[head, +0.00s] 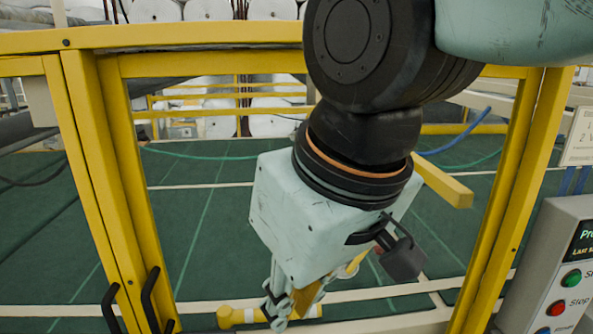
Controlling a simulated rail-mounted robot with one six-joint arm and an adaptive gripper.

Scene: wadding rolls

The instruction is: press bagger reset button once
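A grey control box (525,265) stands at the right edge, with a dark screen cut off by the frame. It carries a green button (571,279) and a red button (556,308), whose labels are partly cut off. A sliver of a blue button (546,331) shows at the bottom edge below the red one. I cannot read a reset label on any of them. My gripper (282,305) points down at the bottom centre, left of the box and apart from it. Its fingers are partly hidden, so its opening is unclear.
A yellow frame (95,170) with black handles (150,295) stands around the opening in front of me. A yellow bar (240,316) lies low behind my gripper. Green floor (210,210) and white rolls (270,118) are beyond. A white sign (578,140) hangs at right.

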